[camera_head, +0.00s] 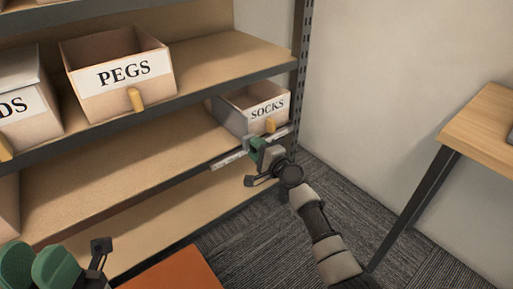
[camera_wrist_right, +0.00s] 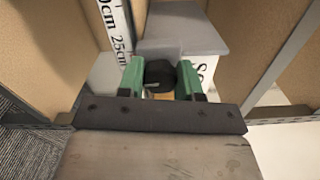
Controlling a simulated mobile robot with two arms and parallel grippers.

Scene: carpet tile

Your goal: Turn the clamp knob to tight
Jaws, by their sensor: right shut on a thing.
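A black clamp knob (camera_wrist_right: 160,73) sits between the green fingers of my right gripper (camera_wrist_right: 160,80) in the wrist view. The gripper is shut on it. In the head view my right gripper (camera_head: 262,152) is at the shelf's front edge, just below the SOCKS box, and hides the knob. A pale bar with a printed scale (camera_head: 229,160) runs along that edge; its scale also shows in the wrist view (camera_wrist_right: 118,25). I cannot read the knob's turn position. My left gripper (camera_head: 36,266) shows only as green fingers at the lower left, cut off by the frame; its opening is unclear.
The SOCKS box (camera_head: 255,106) stands close behind my right gripper. The PEGS box (camera_head: 117,75) and another labelled box (camera_head: 27,108) stand further left. A dark shelf post (camera_head: 303,65) and a wooden table (camera_head: 483,128) are on the right. An orange surface (camera_head: 176,272) lies below.

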